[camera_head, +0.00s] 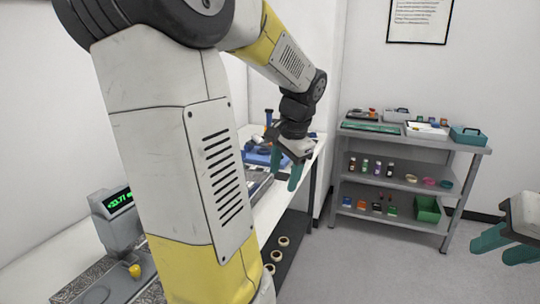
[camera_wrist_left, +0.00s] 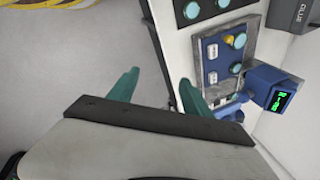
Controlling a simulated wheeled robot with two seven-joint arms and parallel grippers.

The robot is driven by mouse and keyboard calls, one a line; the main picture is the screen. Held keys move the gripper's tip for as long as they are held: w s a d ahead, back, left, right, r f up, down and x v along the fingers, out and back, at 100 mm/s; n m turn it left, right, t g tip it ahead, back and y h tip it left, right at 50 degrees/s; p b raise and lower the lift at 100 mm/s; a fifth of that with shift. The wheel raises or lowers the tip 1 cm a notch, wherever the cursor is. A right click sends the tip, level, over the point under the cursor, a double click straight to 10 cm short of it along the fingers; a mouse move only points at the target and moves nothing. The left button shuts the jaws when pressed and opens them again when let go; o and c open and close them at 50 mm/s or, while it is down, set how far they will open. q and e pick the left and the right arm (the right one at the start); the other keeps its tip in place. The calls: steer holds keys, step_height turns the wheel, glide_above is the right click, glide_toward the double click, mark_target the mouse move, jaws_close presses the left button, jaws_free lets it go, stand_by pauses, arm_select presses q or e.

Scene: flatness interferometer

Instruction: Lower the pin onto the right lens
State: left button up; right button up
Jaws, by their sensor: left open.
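My left gripper (camera_head: 284,180) is open and empty, its teal fingers pointing down at the front edge of the bench; they also show in the left wrist view (camera_wrist_left: 158,92). A blue gauge with a green display (camera_wrist_left: 280,98) stands beyond its right finger. Next to it lies a dark blue plate (camera_wrist_left: 212,62) with round teal lens-like discs, one (camera_wrist_left: 236,68) nearest the gauge, and a yellow knob (camera_wrist_left: 228,40). In the head view the blue gauge (camera_head: 262,156) is partly behind my gripper. I cannot make out the pin. My right gripper (camera_head: 497,252) is open and empty at the right edge.
A grey gauge with a green display (camera_head: 119,203) and a yellow knob (camera_head: 135,270) stands on the bench at the left. A grey shelf cart (camera_head: 405,185) with trays and bottles stands at the back right. The floor between is clear.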

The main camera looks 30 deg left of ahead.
arm_select(q)
steer(key=w+a+f+m+g+y, duration=0.2)
steer(key=w+a+f+m+y, duration=0.15)
steer(key=w+a, duration=0.35)
steer(key=w+a+f+m+g+y, duration=0.2)
steer(key=w+a+f+y, duration=0.15)
steer(key=w+a, duration=0.4)
steer(key=m+y, duration=0.6)
steer(key=y, duration=0.2)
glide_toward(244, 155)
steer(key=a, duration=0.8)
steer(key=s+a, duration=0.1)
steer(key=a, duration=0.2)
steer(key=shift+s, duration=0.1)
steer(key=shift+d, duration=0.1)
steer(key=shift+c, duration=0.3)
jaws_close()
